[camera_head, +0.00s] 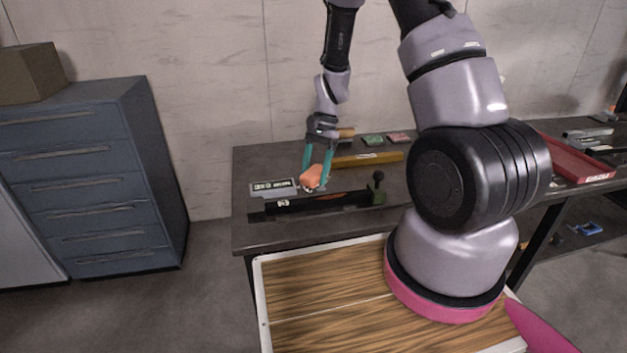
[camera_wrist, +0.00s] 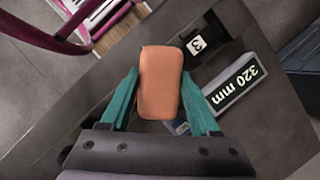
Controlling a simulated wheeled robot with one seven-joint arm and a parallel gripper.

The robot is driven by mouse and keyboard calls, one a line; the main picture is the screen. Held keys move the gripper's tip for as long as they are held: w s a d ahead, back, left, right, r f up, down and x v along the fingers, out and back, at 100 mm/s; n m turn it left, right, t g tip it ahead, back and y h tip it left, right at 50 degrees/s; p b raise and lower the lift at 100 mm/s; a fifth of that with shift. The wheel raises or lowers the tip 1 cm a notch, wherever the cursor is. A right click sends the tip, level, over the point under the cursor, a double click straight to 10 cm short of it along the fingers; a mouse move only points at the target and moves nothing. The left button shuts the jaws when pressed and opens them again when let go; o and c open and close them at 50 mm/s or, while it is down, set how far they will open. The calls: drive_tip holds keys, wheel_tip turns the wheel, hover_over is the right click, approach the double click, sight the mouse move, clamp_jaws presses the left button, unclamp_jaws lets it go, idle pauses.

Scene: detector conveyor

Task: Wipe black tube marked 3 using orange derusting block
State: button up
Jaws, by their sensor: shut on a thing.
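The orange derusting block (camera_head: 313,175) is held between the teal fingers of my gripper (camera_head: 317,166), which is shut on it. The block (camera_wrist: 160,80) fills the space between the fingers in the wrist view. The black tube marked 3 (camera_head: 310,205) lies on the dark table just in front of and below the block. In the wrist view the tube's end (camera_wrist: 208,35) with the white 3 label shows beyond the block to the upper right. The block covers part of the tube there, and I cannot tell whether they touch.
A grey plate marked 320 mm (camera_wrist: 240,85) lies beside the tube. A yellow bar (camera_head: 366,159) and small green and red items lie at the back of the dark table (camera_head: 250,232). A red tray (camera_head: 577,160) stands at the right. A blue drawer cabinet (camera_head: 100,180) is at left.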

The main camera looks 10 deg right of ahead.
drive_tip(key=shift+r, duration=1.25)
drive_tip(key=shift+d+f, duration=0.1)
